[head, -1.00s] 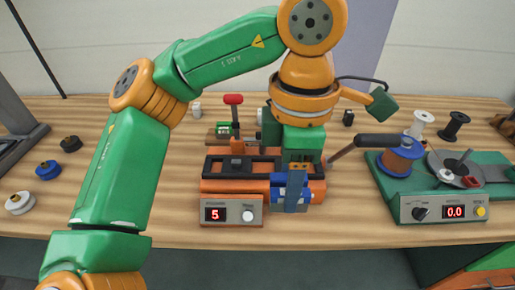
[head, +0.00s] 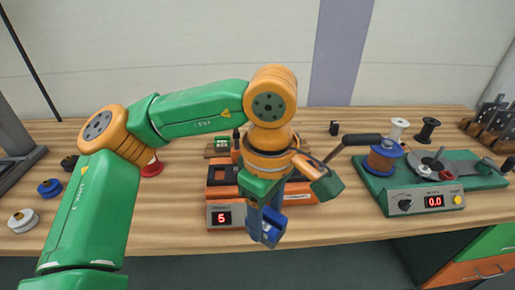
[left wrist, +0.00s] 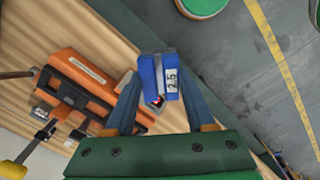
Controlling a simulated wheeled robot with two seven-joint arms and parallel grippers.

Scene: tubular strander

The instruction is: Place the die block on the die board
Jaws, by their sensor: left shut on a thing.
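My left gripper (head: 262,230) points down in front of the orange machine, by the table's front edge. It is shut on a blue block, which I take for the die block. In the left wrist view the die block (left wrist: 158,80), with a white "2.5" label, sits between the fingertips of the left gripper (left wrist: 155,92), with grey floor behind it. I cannot tell for sure which thing is the die board. My right gripper is not in view.
The orange machine (head: 222,193) with a red "5" display stands behind my left gripper; it also shows in the left wrist view (left wrist: 92,70). A green winder (head: 395,195) stands at right, a dark rack (head: 490,122) at far right. Spools lie at left. Bare table lies between machine and winder.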

